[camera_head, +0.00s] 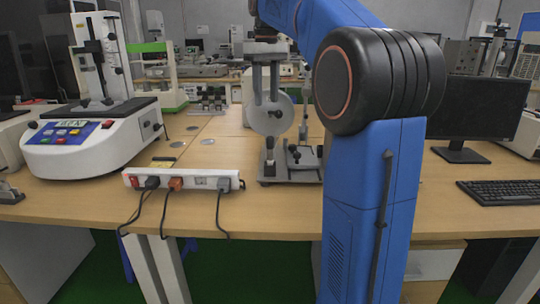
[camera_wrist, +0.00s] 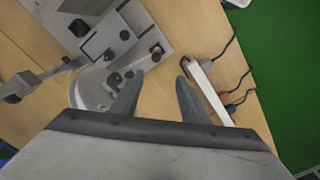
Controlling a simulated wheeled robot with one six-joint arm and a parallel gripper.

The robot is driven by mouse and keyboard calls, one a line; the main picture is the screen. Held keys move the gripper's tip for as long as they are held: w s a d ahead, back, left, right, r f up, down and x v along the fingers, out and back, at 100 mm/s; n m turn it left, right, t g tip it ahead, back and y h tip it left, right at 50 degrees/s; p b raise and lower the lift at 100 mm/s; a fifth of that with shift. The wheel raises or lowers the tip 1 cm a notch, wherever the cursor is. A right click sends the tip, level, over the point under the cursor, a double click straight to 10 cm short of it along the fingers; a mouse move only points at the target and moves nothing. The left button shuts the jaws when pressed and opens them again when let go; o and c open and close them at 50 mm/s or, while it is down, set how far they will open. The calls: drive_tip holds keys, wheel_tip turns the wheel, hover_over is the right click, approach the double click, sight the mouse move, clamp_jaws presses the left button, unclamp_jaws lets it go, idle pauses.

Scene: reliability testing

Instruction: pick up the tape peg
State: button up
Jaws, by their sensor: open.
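I cannot tell for sure which part is the tape peg. A grey test stand (camera_head: 290,172) with a round disc and small dark knobs stands mid-table in the head view, partly behind my blue arm. In the wrist view the stand (camera_wrist: 88,45) is at upper left, with several dark knobs and a small block on it. My gripper (camera_wrist: 160,76) is open, with nothing between its two dark fingers but bare tabletop below. The left finger overlaps the stand's edge in the picture; contact cannot be judged.
A white power strip (camera_head: 184,180) with plugged cables lies at the table's front edge; it also shows right of my fingers (camera_wrist: 210,92). A white tester (camera_head: 95,140) stands left. A monitor (camera_head: 480,108) and keyboard (camera_head: 502,192) are right.

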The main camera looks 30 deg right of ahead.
sight(270, 137)
drive_tip(key=f, duration=1.2)
drive_tip(key=shift+w+d, duration=0.1)
drive_tip(key=shift+d, duration=0.1)
drive_tip(key=shift+s+d+f, duration=0.15)
drive_tip(key=shift+d+f, duration=0.05)
drive_tip(key=shift+f, duration=1.1)
drive_tip(key=shift+s+d+f, duration=0.15)
drive_tip(key=shift+f, duration=1.15)
clamp_jaws()
